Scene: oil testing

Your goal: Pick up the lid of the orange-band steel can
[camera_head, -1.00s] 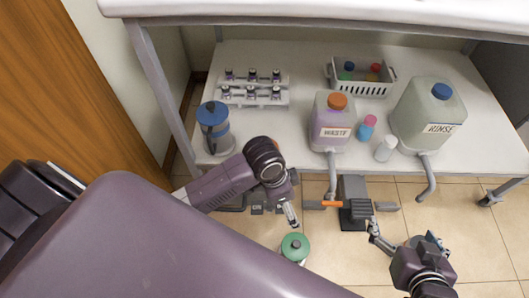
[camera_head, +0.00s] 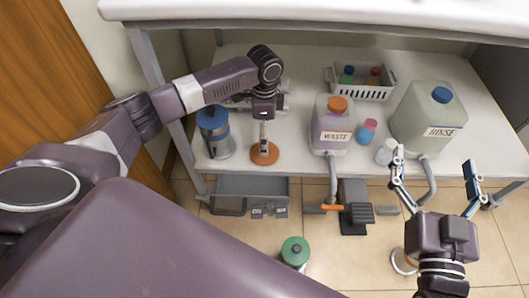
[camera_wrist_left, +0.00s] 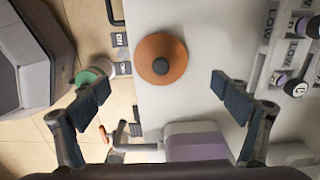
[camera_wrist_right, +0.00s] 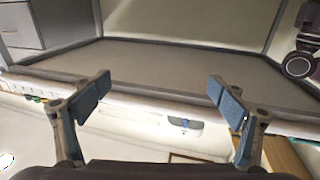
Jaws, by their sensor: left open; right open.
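An orange round lid (camera_head: 264,153) lies on the lower shelf near its front edge. In the left wrist view the orange lid (camera_wrist_left: 172,72) shows a dark knob in its middle, ahead of the spread fingers. My left gripper (camera_head: 264,142) is above the lid, pointing down, open and empty; its fingers (camera_wrist_left: 160,90) look apart from the knob. A steel can (camera_head: 403,262) with an orange-brown band stands on the floor, apparently without a lid and partly hidden by my right gripper. My right gripper (camera_head: 434,172) is open and empty, in front of the shelf at right.
A blue-lidded can (camera_head: 214,134) stands left of the lid, and a waste jug (camera_head: 332,128) right of it. The vial rack (camera_head: 286,102) is behind, partly hidden by my arm. A green-lidded can (camera_head: 295,250) is on the floor. A rinse jug (camera_head: 425,120) stands at right.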

